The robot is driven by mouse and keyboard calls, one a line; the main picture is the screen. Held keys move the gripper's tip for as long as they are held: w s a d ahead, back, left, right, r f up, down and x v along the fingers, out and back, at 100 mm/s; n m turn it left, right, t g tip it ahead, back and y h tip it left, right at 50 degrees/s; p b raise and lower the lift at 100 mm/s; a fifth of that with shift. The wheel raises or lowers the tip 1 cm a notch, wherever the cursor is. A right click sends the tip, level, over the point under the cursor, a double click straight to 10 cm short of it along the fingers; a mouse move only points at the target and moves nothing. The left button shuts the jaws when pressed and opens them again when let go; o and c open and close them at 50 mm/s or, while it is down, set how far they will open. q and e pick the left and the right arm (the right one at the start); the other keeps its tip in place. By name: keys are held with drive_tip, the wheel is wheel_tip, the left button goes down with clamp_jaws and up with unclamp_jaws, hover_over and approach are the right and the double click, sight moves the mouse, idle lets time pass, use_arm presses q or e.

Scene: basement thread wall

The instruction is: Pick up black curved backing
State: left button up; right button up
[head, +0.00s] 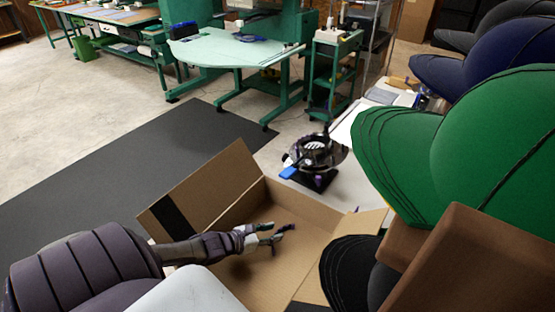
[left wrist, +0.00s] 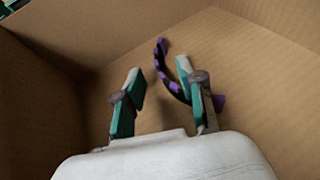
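The black curved backing (left wrist: 171,80) shows in the left wrist view as a thin dark arc with purple patches, inside the cardboard box (head: 226,199). Part of the arc is hidden behind the right-hand finger. My left gripper (left wrist: 160,75) is open, its two teal-padded fingers apart, with the upper part of the backing showing past and between the fingertips. I cannot tell whether a finger touches it. In the head view my left gripper (head: 283,235) reaches into the box, and the backing is hard to make out there. My right gripper is not in view.
The box walls and raised flaps surround my left gripper. Caps stand at the right, including a green one (head: 480,150) and a black one (head: 345,270) close to the box. A round metal device (head: 317,152) stands behind the box. A dark mat (head: 130,165) lies on open floor.

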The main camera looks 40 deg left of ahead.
sight(280, 231)
use_arm(q)
drive_tip(key=b+x, duration=0.3)
drive_tip(key=shift+w+f, duration=0.3)
drive_tip(key=shift+w+d+b, duration=0.15)
drive_tip(key=shift+w+b, duration=0.15)
drive_tip(key=shift+w, duration=0.1)
clamp_jaws()
